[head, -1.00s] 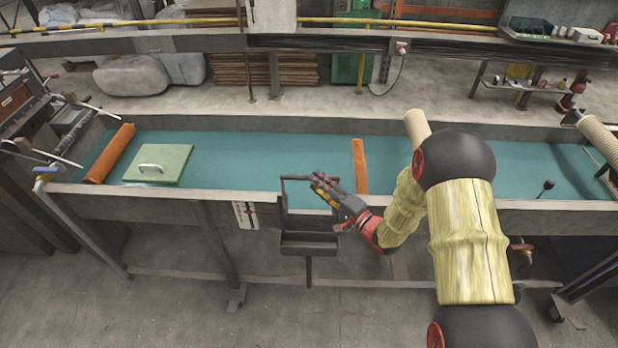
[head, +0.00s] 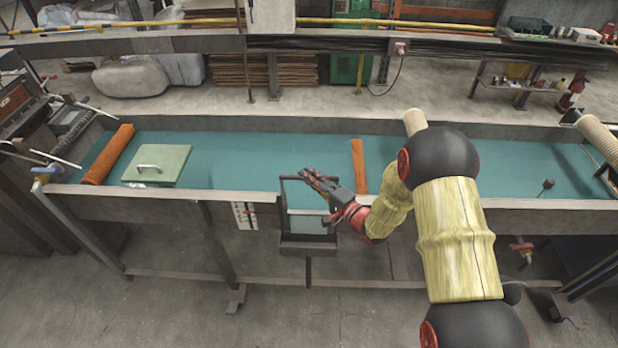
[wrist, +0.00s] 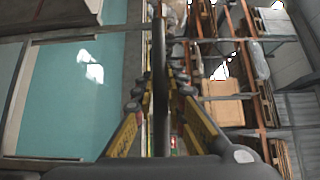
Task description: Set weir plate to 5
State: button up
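The weir plate (head: 293,195) is a dark upright piece with a top bar, set in the notch in the tank's front wall. A pale teal sheet shows below it, above a small dark catch box (head: 308,246). A white scale (head: 245,215) with red marks is fixed to the wall left of it; its reading is too small to tell. My gripper (head: 306,176) is at the plate's top. In the wrist view, its yellow-sided fingers (wrist: 160,88) close in on both sides of a thin dark upright bar (wrist: 159,45). They appear shut on it, hiding part of it.
The long tank (head: 250,160) holds teal water. Orange mesh rolls (head: 108,154) and (head: 359,166) and a green lid (head: 157,164) with a handle are in it. A black knob on a rod (head: 547,184) stands at right. The floor below is partly clear.

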grip_shut()
dwell(0.4)
notch_tip(320, 180, up, 7)
jog(key=p, duration=0.4)
jog(key=shift+w+f, duration=0.1)
jog(key=shift+f, duration=0.05)
jog(key=shift+o, duration=0.9)
grip_release()
jog(key=o, duration=0.4)
jog(key=shift+f, duration=0.1)
jog(key=shift+d, duration=0.1)
